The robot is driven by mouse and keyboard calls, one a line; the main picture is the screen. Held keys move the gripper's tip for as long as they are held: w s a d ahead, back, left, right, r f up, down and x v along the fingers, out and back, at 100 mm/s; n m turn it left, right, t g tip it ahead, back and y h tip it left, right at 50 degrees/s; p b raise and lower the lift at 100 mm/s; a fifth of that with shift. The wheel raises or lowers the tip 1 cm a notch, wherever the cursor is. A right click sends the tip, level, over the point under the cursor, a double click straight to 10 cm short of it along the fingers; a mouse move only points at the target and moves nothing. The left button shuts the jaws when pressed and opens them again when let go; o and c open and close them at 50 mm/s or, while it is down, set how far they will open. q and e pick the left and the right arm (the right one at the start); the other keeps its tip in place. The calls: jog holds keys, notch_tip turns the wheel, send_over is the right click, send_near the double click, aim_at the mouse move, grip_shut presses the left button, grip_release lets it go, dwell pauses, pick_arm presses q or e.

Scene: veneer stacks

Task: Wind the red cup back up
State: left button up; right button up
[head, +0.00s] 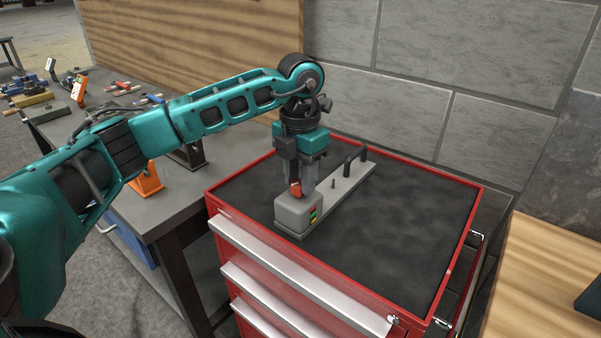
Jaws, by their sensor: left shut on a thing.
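A grey device with a flat base plate (335,200) lies on the dark top of the red tool cabinet. It has a grey box (297,214) at its near end, with a small strip of coloured marks on one side, and a black handle (354,160) toward the far end. My left gripper (297,188) points down over the box and is shut on a small red part (296,188) just above it. The fingers partly hide this part, so I cannot tell whether it is cup-shaped. My right gripper is out of view.
The red cabinet (214,206) has wide free room on its dark mat (400,230). A grey workbench (190,210) at left holds an orange-and-black tool (148,179) and scattered tools. A grey block wall (400,108) stands behind. A wooden surface (545,275) is at right.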

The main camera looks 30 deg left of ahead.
aim_at(299, 182)
pick_arm(q)
jog(key=shift+n, duration=1.7)
jog(key=shift+p, duration=0.3)
jog(key=o, duration=1)
jog(key=shift+o, duration=0.2)
jog(key=shift+r, duration=0.1)
notch_tip(299, 182, up, 13)
jog(key=shift+f, duration=0.2)
